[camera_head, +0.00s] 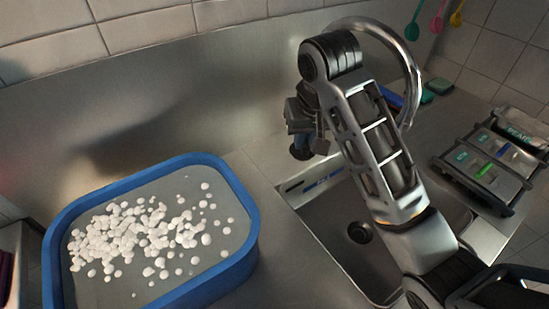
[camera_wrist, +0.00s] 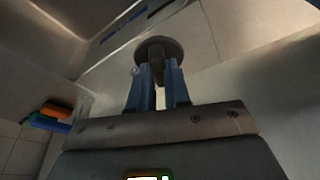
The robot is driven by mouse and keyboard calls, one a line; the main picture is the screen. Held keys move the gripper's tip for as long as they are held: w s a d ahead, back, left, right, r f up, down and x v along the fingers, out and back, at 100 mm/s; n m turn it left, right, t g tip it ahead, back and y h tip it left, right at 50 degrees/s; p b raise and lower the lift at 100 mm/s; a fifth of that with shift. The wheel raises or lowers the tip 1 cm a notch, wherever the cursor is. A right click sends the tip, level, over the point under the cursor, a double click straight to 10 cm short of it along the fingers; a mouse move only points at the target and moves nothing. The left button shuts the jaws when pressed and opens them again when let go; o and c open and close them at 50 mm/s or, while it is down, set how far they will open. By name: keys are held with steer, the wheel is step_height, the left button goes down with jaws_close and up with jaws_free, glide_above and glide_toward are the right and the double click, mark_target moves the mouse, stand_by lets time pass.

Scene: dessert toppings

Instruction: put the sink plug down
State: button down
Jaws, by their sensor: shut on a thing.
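The sink plug, a dark round disc with a short stem, shows in the wrist view (camera_wrist: 157,45). My gripper (camera_wrist: 158,75) is shut on its stem between two blue fingers. In the head view the plug (camera_head: 301,152) is small and dark below my gripper (camera_head: 302,138), near the back left edge of the sink (camera_head: 335,225). The plug looks held above the pale counter beside the sink; whether it touches the surface I cannot tell. The drain (camera_head: 360,232) is a dark round hole in the basin, partly near my arm.
A blue-rimmed tray (camera_head: 250,215) of small white balls stands on the counter at left. A metal rack (camera_head: 480,165) with labelled packs is at right. A curved faucet (camera_head: 410,70) rises behind my arm. Bare counter (camera_head: 255,172) lies between tray and sink.

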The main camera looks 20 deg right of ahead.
steer(key=w+a+f+b, duration=0.1)
steer(key=w+a+f, duration=0.1)
steer(key=w+a+f+b, duration=0.1)
steer(key=w+a+f, duration=0.1)
steer(key=a, duration=0.1)
steer(key=shift+w+a, duration=0.1)
steer(key=shift+w, duration=0.05)
steer(key=shift+f, duration=1.95)
steer(key=c, duration=1.1)
jaws_free()
steer(key=shift+f, duration=0.15)
